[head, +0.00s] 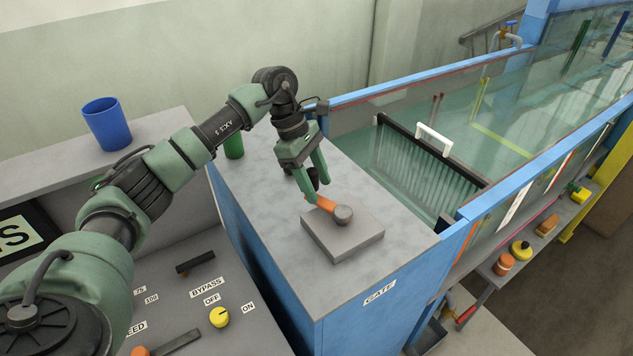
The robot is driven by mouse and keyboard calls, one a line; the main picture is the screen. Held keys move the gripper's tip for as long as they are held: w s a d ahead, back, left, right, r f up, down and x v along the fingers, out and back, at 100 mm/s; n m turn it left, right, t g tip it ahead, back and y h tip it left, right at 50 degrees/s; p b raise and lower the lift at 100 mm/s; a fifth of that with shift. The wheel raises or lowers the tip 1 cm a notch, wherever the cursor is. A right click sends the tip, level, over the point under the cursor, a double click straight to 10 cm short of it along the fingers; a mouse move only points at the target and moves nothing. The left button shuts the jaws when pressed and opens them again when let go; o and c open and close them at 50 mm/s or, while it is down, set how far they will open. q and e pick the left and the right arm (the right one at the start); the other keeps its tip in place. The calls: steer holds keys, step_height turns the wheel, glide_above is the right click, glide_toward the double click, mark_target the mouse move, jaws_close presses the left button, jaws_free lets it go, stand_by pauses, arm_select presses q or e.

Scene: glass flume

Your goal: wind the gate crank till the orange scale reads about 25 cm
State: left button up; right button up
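The gate crank (322,204) has an orange arm and a grey round hub. It sits on a grey block on top of the blue cabinet labelled GATE. My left gripper (318,188) reaches down over the crank's outer end, with a small dark piece between its fingers. I cannot tell whether the fingers are closed on it or still apart from it. The grey slatted gate (425,168) with a white handle stands in the flume. Thin orange-red strips show by the glass, but I cannot tell which is the scale, and no reading is legible. My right gripper is not in view.
A green cup (233,146) stands behind my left wrist, and a blue cup (107,124) on the ledge at left. A panel with a yellow BYPASS knob (219,317) lies below. Orange and yellow items (504,264) line a shelf beside the flume. The cabinet's front top is clear.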

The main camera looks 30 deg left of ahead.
arm_select(q)
steer(key=b+v, duration=0.3)
steer(key=v, duration=0.3)
steer(key=shift+a+r, duration=0.2)
steer(key=shift+r, duration=0.1)
steer(key=shift+a+r, duration=0.15)
steer(key=shift+r, duration=0.4)
